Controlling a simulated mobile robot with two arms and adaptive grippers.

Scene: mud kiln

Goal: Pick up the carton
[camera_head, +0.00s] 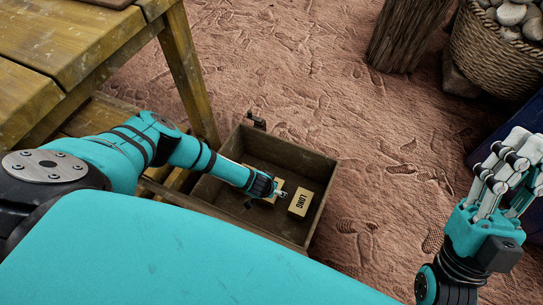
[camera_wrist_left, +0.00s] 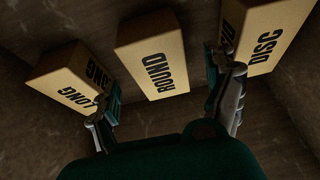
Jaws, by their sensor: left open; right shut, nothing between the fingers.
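Three tan cartons lie in an open wooden box (camera_head: 325,166). In the left wrist view their labels read LONG (camera_wrist_left: 75,80), ROUND (camera_wrist_left: 153,60) and DISC (camera_wrist_left: 262,35). The LONG carton also shows in the head view (camera_head: 300,202). My left gripper is inside the box, open and empty. In its wrist view, the ROUND carton appears in the gap between the fingers (camera_wrist_left: 165,88), beyond them. My right gripper (camera_head: 509,158) is shut and empty, raised at the right.
A wooden table (camera_head: 75,40) stands at the upper left, its leg (camera_head: 188,75) beside the box. A stone-filled basket (camera_head: 500,50) and a wooden stump (camera_head: 405,35) stand at the upper right. The earth floor between is clear.

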